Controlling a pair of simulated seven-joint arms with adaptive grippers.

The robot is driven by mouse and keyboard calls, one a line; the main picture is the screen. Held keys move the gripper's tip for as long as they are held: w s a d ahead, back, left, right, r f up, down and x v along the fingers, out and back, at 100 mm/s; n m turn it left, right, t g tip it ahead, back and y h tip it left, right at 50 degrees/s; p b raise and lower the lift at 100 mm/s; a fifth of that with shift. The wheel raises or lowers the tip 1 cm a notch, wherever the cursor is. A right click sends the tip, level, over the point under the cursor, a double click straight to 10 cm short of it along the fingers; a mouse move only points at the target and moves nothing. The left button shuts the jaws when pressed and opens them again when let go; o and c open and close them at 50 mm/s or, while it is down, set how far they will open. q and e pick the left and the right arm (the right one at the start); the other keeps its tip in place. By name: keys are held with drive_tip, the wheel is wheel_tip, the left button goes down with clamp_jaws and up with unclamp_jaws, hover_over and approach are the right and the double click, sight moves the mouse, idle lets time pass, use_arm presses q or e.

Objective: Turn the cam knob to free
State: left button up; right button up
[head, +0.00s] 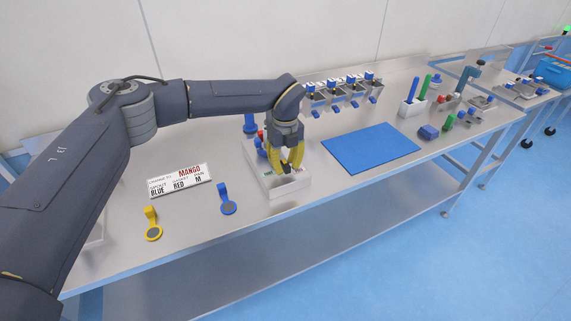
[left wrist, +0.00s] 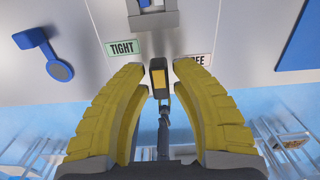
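My left gripper (head: 288,168) points down over the white fixture block (head: 268,188) near the front of the bench. In the left wrist view its two yellow fingers (left wrist: 160,75) stand on either side of the cam knob (left wrist: 158,79), a dark bar with a yellow-edged face. A gap shows between each fingertip and the knob. The knob lies between a green TIGHT label (left wrist: 122,48) on the left and a pale pink label (left wrist: 198,60), partly hidden by a finger, ending in "EE". In the head view the fingers mostly hide the knob. My right gripper is not seen.
A MANGO sign (head: 181,181), a yellow spout-like part (head: 153,228) and a blue one (head: 228,202) lie left of the fixture. A blue mat (head: 371,148) lies right. Several blue-topped dispensers (head: 340,90) stand behind. The bench's front edge is close.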

use_arm(q)
clamp_jaws()
drive_tip(key=m, duration=1.7)
drive_tip(key=shift+m, duration=0.4)
idle(0.4)
